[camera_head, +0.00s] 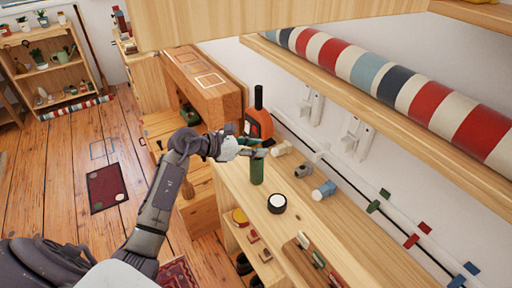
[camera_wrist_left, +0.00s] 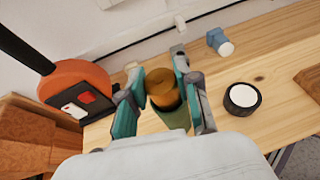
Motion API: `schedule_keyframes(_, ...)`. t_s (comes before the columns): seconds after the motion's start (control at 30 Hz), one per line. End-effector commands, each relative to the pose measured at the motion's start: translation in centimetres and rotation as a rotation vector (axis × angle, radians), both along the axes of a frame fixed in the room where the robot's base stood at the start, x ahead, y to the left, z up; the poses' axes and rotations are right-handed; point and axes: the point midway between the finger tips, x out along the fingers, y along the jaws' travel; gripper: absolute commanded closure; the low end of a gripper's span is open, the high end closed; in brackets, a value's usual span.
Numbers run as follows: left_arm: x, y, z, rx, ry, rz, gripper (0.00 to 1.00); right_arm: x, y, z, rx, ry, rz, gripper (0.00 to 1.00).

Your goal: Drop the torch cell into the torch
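A green tube, which I take to be the torch (camera_head: 257,172), stands upright on the wooden bench top. In the left wrist view the green tube (camera_wrist_left: 175,118) shows just below a copper-brown cylinder, which I take to be the torch cell (camera_wrist_left: 162,88). My left gripper (camera_head: 252,147) is over the tube's top end. In the wrist view its fingers (camera_wrist_left: 160,82) close on both sides of the cell. The cell is lined up with the tube; I cannot tell whether its lower end is inside. My right gripper is not in view.
A black disc with a white top (camera_head: 277,203) stands close to the tube. A blue cylinder (camera_head: 323,190), a grey fitting (camera_head: 303,170) and an orange-and-black object (camera_head: 259,124) are nearby. A shelf with a striped roll (camera_head: 400,90) overhangs the back. The bench front right of the disc holds small blocks.

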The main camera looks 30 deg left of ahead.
Motion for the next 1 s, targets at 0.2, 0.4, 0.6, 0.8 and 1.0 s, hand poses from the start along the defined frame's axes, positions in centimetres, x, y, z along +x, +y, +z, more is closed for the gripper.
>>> schedule_keyframes(0.2, 0.0, 0.0, 0.0, -0.001, -0.001, 0.000, 0.40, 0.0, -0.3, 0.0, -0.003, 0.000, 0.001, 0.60)
schedule_keyframes(0.4, 0.0, 0.0, 0.0, 0.000, 0.000, 0.000, 0.40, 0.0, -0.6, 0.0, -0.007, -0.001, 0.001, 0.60)
schedule_keyframes(0.6, -1.0, 0.9, 0.5, 0.003, 0.000, 0.001, 0.40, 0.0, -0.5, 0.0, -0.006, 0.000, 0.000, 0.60)
schedule_keyframes(0.8, -4.0, 3.4, 2.0, 0.006, 0.001, 0.002, 0.40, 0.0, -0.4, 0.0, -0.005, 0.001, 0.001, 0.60)
schedule_keyframes(1.0, -6.8, 5.6, 3.6, 0.004, 0.002, 0.000, 0.40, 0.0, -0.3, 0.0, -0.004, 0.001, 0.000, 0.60)
